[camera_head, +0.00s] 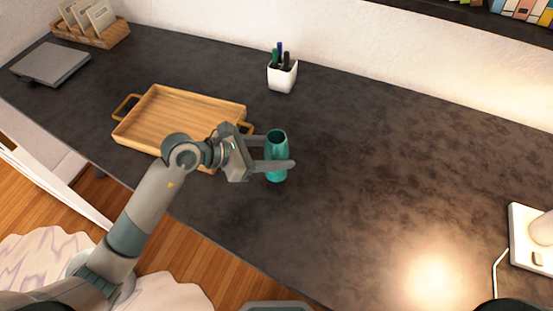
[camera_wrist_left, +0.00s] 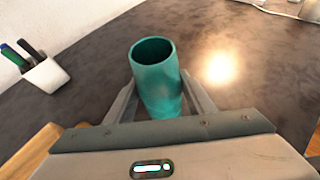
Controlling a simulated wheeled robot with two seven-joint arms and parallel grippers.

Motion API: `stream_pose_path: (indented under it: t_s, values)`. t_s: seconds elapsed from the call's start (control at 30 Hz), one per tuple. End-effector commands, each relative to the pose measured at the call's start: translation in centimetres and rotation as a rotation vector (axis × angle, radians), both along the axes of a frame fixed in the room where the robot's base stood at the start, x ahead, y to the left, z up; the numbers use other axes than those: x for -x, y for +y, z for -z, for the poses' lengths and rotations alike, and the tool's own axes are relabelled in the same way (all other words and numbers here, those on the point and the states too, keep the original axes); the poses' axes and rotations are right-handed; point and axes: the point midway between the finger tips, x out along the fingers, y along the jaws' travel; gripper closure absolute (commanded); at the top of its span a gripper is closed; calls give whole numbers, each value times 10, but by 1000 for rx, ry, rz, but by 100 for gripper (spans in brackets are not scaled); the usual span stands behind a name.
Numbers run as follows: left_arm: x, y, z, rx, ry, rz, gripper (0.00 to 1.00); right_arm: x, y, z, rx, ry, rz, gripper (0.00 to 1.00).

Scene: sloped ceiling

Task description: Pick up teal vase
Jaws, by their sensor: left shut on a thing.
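The teal vase (camera_head: 277,148) stands upright on the dark countertop (camera_head: 370,160), right of the wooden tray. My left gripper (camera_head: 279,153) reaches in from the left with one finger on either side of the vase, shut on its body. In the left wrist view the vase (camera_wrist_left: 157,78) sits between the two fingers (camera_wrist_left: 160,104), its round open mouth toward the camera. Part of its body is hidden by the near finger. I cannot tell whether its base is clear of the counter. My right gripper is not in view.
A wooden tray (camera_head: 152,140) with handles lies under and behind my left wrist. A white pen cup (camera_head: 282,77) stands behind the vase, near the wall. A closed grey laptop-like slab (camera_head: 50,64) and a wooden rack (camera_head: 118,35) are far left.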

Motion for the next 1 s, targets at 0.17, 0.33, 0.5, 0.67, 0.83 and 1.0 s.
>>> stream_pose_path:
  t_s: [0.17,0.33,0.5,0.67,0.83,1.0]
  values:
    - [13,-22,-22,4,-5,5,80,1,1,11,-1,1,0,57]
    - [30,-50,-43,5,-6,4,80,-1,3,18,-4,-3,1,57]
    - [45,-75,-61,5,-5,4,80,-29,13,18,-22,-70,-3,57]
    - [55,-92,-72,3,-3,3,80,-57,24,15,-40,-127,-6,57]
    - [60,-99,-78,2,-2,0,80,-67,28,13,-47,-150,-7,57]
    - [61,-100,-79,1,0,0,80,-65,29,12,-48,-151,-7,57]
